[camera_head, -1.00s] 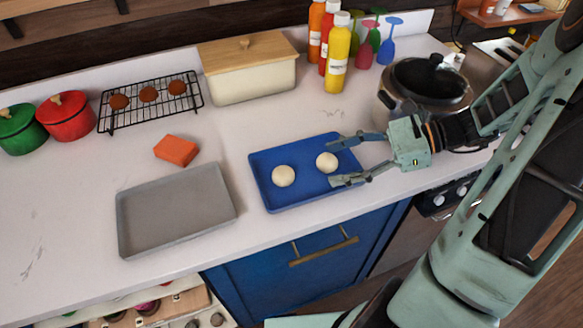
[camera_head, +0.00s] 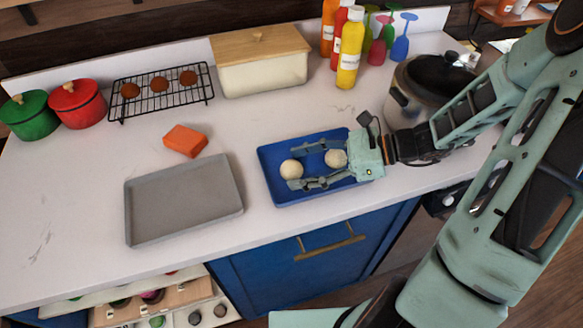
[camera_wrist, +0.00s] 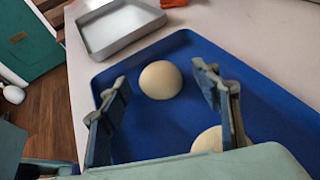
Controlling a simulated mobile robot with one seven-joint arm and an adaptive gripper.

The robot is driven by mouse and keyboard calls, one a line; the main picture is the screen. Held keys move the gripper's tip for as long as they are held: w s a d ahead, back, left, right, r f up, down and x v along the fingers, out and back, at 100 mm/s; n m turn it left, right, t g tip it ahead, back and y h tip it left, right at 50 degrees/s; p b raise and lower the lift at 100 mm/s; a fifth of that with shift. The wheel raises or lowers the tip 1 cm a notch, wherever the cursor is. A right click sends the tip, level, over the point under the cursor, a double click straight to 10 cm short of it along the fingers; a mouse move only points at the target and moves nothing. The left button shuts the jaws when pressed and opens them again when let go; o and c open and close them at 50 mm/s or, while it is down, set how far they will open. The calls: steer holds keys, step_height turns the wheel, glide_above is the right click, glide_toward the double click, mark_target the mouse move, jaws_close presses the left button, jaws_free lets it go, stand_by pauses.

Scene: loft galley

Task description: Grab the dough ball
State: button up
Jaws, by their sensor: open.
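Two pale dough balls lie in a blue tray (camera_head: 305,194) on the counter. The left dough ball (camera_head: 291,169) is near the gripper's fingertips; in the wrist view this ball (camera_wrist: 160,80) shows between and just beyond the fingers. The right dough ball (camera_head: 336,158) sits close to the palm, between the fingers; in the wrist view it (camera_wrist: 208,140) is partly hidden by the gripper body and right finger. My gripper (camera_head: 292,168) is open, low over the tray, its fingers pointing left. It also shows in the wrist view (camera_wrist: 160,78). I cannot tell whether it touches either ball.
An empty grey tray (camera_head: 185,203) lies left of the blue one, with an orange block (camera_head: 185,140) behind it. A pot (camera_head: 432,85) stands right, near my arm. Bottles (camera_head: 350,55), a bread box (camera_head: 262,68) and a wire rack (camera_head: 163,103) line the back.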

steer(key=shift+a, duration=0.1)
steer(key=c, duration=1.2)
steer(key=shift+r, duration=0.1)
